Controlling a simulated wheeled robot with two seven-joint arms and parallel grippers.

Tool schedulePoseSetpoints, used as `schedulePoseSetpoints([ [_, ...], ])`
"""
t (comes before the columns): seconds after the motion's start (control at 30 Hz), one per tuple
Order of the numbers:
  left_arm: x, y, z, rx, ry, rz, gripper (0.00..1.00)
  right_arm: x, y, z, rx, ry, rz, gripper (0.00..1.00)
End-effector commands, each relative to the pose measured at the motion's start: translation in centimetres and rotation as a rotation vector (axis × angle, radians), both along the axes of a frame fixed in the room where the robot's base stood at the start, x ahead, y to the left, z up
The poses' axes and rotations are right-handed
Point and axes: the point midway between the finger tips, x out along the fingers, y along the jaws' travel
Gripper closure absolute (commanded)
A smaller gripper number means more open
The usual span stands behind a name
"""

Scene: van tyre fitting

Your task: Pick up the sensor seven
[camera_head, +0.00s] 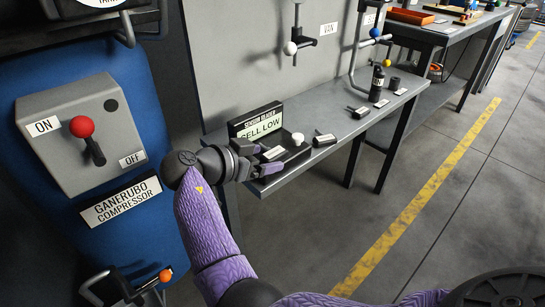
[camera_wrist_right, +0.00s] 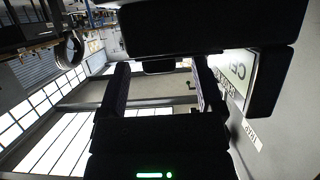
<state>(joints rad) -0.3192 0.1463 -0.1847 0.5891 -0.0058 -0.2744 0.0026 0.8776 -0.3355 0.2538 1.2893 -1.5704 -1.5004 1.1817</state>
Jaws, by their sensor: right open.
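Several small black sensors with white labels lie along the narrow grey shelf (camera_head: 300,160). One sensor (camera_head: 325,139) is beside the reader box, another (camera_head: 359,112) is further along, and a labelled piece (camera_head: 273,153) is at my right gripper. The label numbers are too small to read, so I cannot tell which is sensor seven. My right gripper (camera_head: 266,160) is at the near end of the shelf, just in front of the reader box (camera_head: 258,122) marked CELL LOW. In the right wrist view its fingers (camera_wrist_right: 163,85) stand apart. My left gripper is not in view.
A white knob (camera_head: 297,139) stands near the reader box. A dark canister (camera_head: 377,84) is further along the shelf. The blue compressor (camera_head: 60,190) with a red-knobbed lever (camera_head: 81,127) is at left. Open floor with a yellow line (camera_head: 420,200) is at right.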

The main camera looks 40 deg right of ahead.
Motion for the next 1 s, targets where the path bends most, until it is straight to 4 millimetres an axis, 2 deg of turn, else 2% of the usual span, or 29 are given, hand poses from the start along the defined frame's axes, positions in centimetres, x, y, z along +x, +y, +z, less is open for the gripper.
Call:
schedulePoseSetpoints([
  [0.1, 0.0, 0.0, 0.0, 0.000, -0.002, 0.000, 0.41, 0.0, 0.0, 0.1, 0.000, -0.001, 0.000, 0.17],
  [0.5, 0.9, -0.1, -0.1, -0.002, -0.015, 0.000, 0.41, 0.0, 0.1, 0.1, 0.001, 0.000, 0.000, 1.00],
  [0.77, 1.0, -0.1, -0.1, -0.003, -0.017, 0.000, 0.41, 0.0, 0.1, 0.2, 0.001, -0.001, 0.000, 1.00],
  [0.87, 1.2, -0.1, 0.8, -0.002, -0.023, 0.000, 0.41, 0.0, 0.1, 2.0, 0.000, -0.006, -0.001, 1.00],
  [1.0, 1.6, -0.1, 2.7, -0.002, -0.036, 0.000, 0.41, 0.0, 0.1, 6.3, 0.001, -0.010, -0.001, 1.00],
])
